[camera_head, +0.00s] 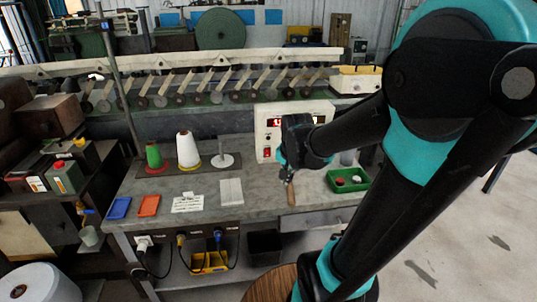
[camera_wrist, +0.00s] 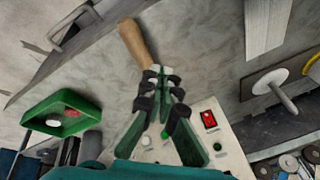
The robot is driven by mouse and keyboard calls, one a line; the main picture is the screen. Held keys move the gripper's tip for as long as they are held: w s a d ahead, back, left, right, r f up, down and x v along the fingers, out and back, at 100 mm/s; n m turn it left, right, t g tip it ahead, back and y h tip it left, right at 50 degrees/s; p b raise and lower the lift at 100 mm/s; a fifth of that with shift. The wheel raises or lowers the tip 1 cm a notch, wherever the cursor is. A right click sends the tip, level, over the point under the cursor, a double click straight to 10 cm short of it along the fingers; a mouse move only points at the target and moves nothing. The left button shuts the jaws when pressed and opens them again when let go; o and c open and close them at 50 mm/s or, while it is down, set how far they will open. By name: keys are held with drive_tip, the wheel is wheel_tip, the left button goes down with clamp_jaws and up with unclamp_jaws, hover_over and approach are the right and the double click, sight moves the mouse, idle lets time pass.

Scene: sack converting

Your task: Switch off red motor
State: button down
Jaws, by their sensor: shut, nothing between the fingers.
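A cream control box (camera_head: 268,128) with red lit digits stands at the back of the workbench, partly hidden behind my gripper. Its red rocker switch (camera_head: 267,153) shows low on its front, and shows clearly in the wrist view (camera_wrist: 209,120), with green and white buttons nearby. My gripper (camera_head: 284,172) is in front of the box, above the bench. In the wrist view my gripper (camera_wrist: 160,76) has its fingertips together and nothing between them; the switch is to their right. I cannot pick out a red motor by any marking.
A wooden-handled tool (camera_head: 291,195) lies on the bench (camera_head: 250,210) near my fingertips. A green tray (camera_head: 346,180) with small pieces is to the right. Thread cones (camera_head: 187,150) and a spindle (camera_head: 222,158) stand left. Plugs and cables (camera_head: 180,240) are on the bench front.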

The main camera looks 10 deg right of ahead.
sight(267, 153)
drive_tip(key=w+a+r+m, duration=0.1)
drive_tip(key=w+r+m, duration=0.2)
drive_tip(key=w+m, duration=0.2)
drive_tip(key=w+a+r+m, duration=0.1)
drive_tip(key=w+r+m, duration=0.3)
drive_tip(key=w, duration=0.3)
drive_tip(key=shift+w+a+r+m, duration=0.3)
drive_tip(key=shift+w+a+m, duration=0.1)
drive_tip(key=x, duration=0.9)
drive_tip(key=shift+f, duration=0.35)
drive_tip(key=w, duration=0.3)
drive_tip(key=shift+f, duration=0.3)
drive_tip(key=shift+w, duration=0.55)
drive_tip(key=shift+f, duration=0.1)
